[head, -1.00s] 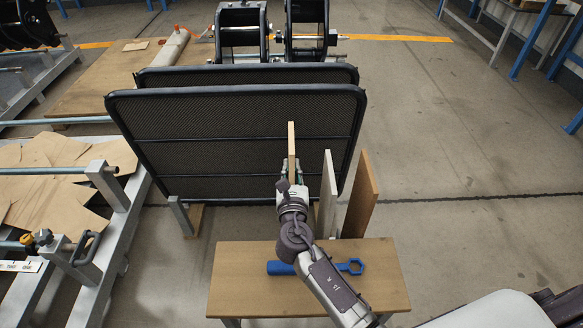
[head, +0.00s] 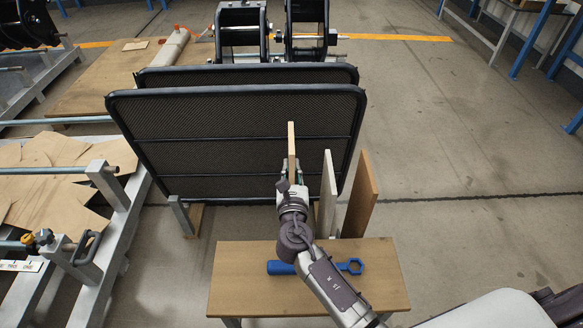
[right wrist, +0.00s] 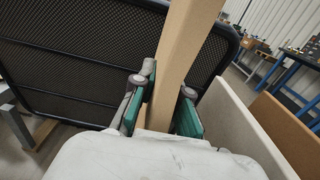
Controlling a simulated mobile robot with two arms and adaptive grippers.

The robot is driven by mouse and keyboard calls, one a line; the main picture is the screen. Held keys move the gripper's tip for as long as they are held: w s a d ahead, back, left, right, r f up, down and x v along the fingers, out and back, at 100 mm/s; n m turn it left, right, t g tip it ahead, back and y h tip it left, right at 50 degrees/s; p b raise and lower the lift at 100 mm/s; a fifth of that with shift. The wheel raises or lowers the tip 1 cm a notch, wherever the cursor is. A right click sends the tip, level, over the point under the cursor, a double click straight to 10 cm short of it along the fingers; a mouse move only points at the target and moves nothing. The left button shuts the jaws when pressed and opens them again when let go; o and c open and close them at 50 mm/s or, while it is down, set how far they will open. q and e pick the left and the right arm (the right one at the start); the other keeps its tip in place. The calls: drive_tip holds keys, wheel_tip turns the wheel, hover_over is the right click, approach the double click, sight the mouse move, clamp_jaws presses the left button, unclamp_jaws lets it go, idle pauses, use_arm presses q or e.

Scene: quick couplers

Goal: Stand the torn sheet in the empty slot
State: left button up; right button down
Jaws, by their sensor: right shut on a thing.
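My right gripper (head: 291,174) is shut on the near edge of an upright tan sheet (head: 291,140), in front of the black mesh panels. In the right wrist view, the gripper's green pads (right wrist: 160,108) sit on both sides of the sheet (right wrist: 185,45). I cannot see whether this sheet is torn, since it shows nearly edge-on. Its lower end is hidden by my gripper and arm. To its right stand a pale sheet (head: 328,190) and a brown sheet (head: 361,193), with gaps between them. Which slot is empty is not clear. My left gripper is not in view.
Black mesh panels (head: 225,125) stand close behind the held sheet. A small wooden table (head: 235,285) in front carries a blue wrench (head: 280,268). Brown ragged-edged sheets (head: 50,190) lie on a grey frame at left. The floor at right is clear.

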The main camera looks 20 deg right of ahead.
use_arm(q)
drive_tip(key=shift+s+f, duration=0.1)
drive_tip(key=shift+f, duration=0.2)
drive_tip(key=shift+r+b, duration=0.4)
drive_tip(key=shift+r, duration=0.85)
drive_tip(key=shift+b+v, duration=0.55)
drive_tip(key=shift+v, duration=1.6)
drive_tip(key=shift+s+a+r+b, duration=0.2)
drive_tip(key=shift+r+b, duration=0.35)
drive_tip(key=shift+b, duration=0.5)
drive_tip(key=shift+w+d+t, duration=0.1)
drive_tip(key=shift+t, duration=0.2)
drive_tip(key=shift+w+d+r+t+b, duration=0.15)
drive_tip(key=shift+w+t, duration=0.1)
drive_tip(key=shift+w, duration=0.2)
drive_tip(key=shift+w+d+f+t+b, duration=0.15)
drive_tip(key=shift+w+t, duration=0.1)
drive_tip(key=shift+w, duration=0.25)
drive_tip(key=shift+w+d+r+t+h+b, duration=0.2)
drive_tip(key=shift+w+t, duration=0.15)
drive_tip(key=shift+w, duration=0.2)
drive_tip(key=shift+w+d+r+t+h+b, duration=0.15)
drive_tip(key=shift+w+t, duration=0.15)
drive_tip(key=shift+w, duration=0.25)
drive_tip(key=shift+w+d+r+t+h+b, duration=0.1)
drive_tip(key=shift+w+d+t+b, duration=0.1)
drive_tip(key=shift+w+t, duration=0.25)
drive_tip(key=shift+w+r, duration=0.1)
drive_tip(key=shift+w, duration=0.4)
